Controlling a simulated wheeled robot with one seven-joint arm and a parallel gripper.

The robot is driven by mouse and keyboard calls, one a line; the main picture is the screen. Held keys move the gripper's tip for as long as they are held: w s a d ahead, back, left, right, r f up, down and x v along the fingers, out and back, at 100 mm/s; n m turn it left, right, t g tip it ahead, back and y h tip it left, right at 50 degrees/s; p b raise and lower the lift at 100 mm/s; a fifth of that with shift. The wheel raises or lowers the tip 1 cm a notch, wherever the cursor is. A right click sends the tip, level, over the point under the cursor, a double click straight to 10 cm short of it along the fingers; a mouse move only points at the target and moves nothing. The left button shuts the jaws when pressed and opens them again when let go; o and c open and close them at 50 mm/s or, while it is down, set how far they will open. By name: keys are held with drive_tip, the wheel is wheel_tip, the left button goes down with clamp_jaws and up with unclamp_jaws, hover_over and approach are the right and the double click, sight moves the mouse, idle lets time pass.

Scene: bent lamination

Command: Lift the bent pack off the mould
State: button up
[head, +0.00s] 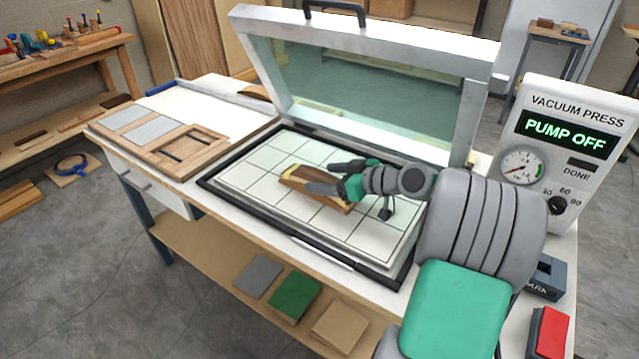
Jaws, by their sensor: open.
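The bent pack is a brown wooden strip (300,181) lying over a paler block, which I take to be the mould (288,170), on the white gridded press bed (255,180). The two are hard to tell apart at this size. My gripper (325,178) is open, with its dark fingers at the right part of the pack. I cannot tell whether the fingers touch it. My wrist and arm come in from the right and hide part of the bed behind them.
The press lid (375,85) stands raised behind the bed. A wooden board with slots (185,150) lies on the left of the bench. The bed's left and front parts are clear.

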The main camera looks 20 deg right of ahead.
drive_tip(key=c, duration=1.5)
